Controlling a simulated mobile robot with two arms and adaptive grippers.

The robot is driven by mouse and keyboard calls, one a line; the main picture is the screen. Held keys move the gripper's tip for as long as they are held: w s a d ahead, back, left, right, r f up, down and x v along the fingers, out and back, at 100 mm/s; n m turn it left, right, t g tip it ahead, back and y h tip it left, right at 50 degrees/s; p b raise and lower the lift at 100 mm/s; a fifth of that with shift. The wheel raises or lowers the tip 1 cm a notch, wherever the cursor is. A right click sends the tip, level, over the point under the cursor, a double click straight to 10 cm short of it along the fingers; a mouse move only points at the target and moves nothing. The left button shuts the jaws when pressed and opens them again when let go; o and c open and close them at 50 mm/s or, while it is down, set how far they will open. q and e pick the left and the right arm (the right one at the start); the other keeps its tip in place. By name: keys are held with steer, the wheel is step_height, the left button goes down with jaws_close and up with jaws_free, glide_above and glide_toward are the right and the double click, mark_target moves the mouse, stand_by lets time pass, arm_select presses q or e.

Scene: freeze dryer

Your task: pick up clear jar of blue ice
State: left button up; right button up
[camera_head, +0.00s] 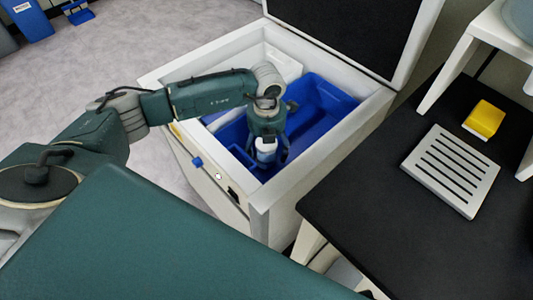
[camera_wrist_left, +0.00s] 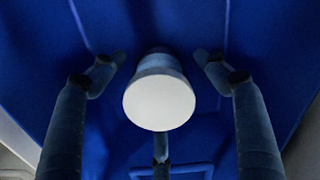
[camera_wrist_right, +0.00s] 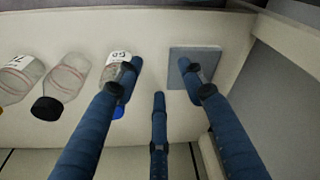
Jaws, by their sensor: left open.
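A jar with a round white lid (camera_wrist_left: 159,103) stands inside the blue-lined chest (camera_head: 322,97). Its body below the lid looks bluish in the left wrist view, but its contents are not clear. In the head view the jar (camera_head: 265,150) shows small and white beneath my left gripper (camera_head: 268,160). My left gripper (camera_wrist_left: 160,62) is open, with fingers on both sides of the jar and a third finger below it in the picture. Gaps show between the side fingers and the lid. My right gripper (camera_wrist_right: 160,75) is open and empty, seen only in its wrist view.
The chest's white rim (camera_head: 262,203) surrounds my left gripper, and its raised lid (camera_head: 345,35) stands behind. A black table (camera_head: 400,225) at right holds a slotted white rack (camera_head: 450,170) and a yellow block (camera_head: 484,118). Bottles (camera_wrist_right: 65,80) and a grey square (camera_wrist_right: 196,60) are near my right gripper.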

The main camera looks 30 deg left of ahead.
arm_select(q)
steer(key=shift+f, duration=1.5)
steer(key=c, duration=1.5)
steer(key=shift+o, duration=0.2)
steer(key=shift+r, duration=0.1)
